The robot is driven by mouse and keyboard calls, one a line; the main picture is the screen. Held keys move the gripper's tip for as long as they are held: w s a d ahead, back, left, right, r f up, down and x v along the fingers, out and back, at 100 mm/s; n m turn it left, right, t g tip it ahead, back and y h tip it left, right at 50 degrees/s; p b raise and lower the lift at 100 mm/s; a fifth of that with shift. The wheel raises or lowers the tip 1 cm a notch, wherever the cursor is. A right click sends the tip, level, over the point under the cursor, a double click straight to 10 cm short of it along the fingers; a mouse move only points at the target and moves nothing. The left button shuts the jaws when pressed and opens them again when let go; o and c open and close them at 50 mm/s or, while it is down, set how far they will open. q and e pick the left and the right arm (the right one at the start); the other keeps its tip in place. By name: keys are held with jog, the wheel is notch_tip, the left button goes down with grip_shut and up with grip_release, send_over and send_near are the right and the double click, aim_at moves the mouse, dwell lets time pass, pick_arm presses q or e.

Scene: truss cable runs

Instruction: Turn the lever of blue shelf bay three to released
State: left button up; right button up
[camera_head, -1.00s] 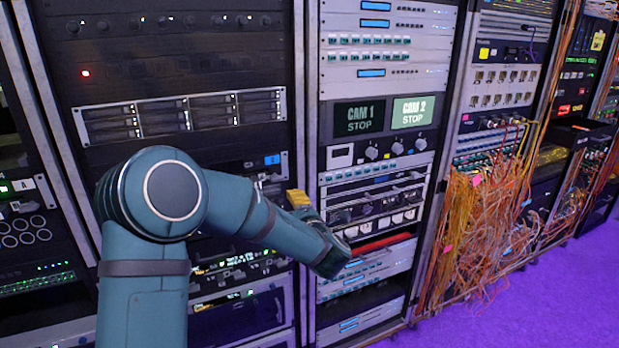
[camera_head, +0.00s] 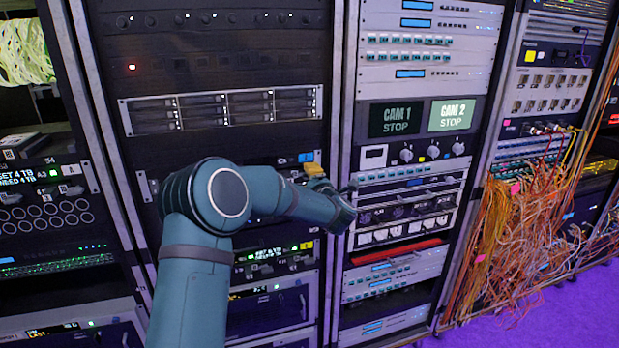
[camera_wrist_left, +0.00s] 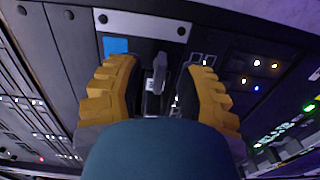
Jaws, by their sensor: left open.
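A small grey lever (camera_wrist_left: 158,74) stands out from a dark rack panel, in the middle of the left wrist view. My left gripper (camera_wrist_left: 158,88) is open, with one yellow ridged finger on each side of the lever. Contact with the lever cannot be told. In the head view the left gripper (camera_head: 314,170) is just below the blue label, and the lever is not clearly visible there. My right gripper is not in view.
A neighbouring rack with CAM 1 and CAM 2 screens (camera_head: 424,117) and a red strip (camera_head: 399,251) stands right of my arm. Loose orange cables (camera_head: 510,230) hang further right. Purple floor (camera_head: 550,315) is clear at lower right.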

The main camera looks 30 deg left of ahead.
pick_arm(q)
jog(key=shift+w+a, duration=0.4)
jog(key=shift+a, duration=0.05)
grip_shut()
